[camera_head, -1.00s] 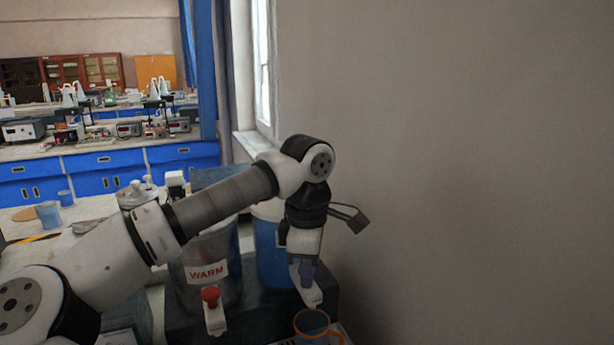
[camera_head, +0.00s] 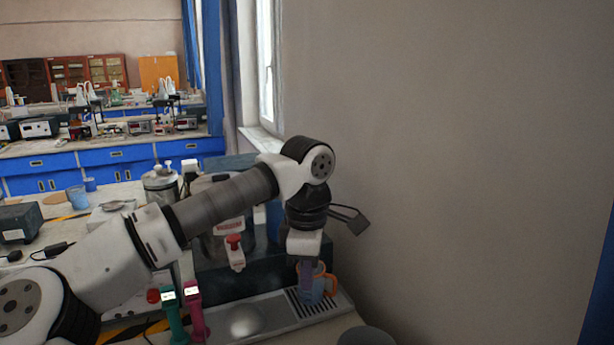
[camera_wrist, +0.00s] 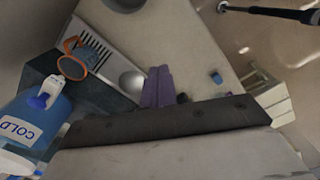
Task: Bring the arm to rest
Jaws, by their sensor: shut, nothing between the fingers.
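My gripper (camera_head: 306,275) hangs at the end of my bent arm, pointing down, with purple fingers. In the wrist view its fingers (camera_wrist: 158,86) are together and empty. In the head view the fingers overlap a blue mug with an orange handle (camera_head: 330,284). In the wrist view the mug (camera_wrist: 76,64) is apart from them, off to the left, on a slotted drip tray (camera_wrist: 107,48). My arm reaches out from lower left to upper middle and then bends down.
The drip tray (camera_head: 262,318) is in front of dispensers with a red tap (camera_head: 234,242). A blue COLD dispenser (camera_wrist: 38,118) shows in the wrist view. Green (camera_head: 175,318) and magenta (camera_head: 195,318) handled items are near my arm. A bare wall (camera_head: 450,130) fills the right.

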